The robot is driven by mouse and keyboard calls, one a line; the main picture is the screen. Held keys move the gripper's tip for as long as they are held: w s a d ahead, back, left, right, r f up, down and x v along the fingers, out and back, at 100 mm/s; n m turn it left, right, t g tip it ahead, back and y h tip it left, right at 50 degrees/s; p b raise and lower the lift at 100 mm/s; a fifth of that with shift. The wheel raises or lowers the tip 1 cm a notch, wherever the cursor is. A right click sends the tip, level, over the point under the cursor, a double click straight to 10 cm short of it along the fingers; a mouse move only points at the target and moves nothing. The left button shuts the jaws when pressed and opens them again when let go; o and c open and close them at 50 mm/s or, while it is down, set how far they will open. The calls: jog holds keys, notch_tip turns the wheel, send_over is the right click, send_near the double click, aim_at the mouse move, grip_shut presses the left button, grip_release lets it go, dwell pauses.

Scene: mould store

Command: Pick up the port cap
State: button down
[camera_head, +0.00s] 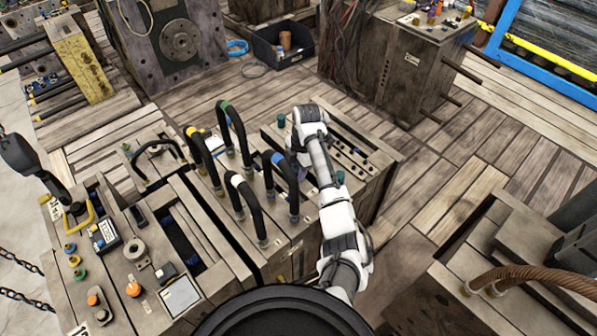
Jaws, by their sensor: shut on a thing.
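My gripper (299,163) points down over the top of the middle mould block, just right of the black hoses. It is shut on a small purple-blue thing, seemingly the port cap (303,174), which is partly hidden by my wrist and a hose. I cannot tell whether the cap still touches the block. Similar teal caps stand on the block, one behind my wrist (281,120) and one right of my forearm (340,177).
Several looped black hoses (236,130) with coloured collars rise close left of my gripper. The left block (215,255) carries small fittings. A black bin (283,45) stands on the plank floor behind. A brown rope hose (540,275) lies at right. Floor right of the block is clear.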

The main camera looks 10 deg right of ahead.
aim_at(298, 168)
jog(key=shift+r, duration=0.1)
notch_tip(298, 168, up, 20)
jog(key=p, duration=0.3)
jog(key=shift+d, duration=0.1)
dwell(0.3)
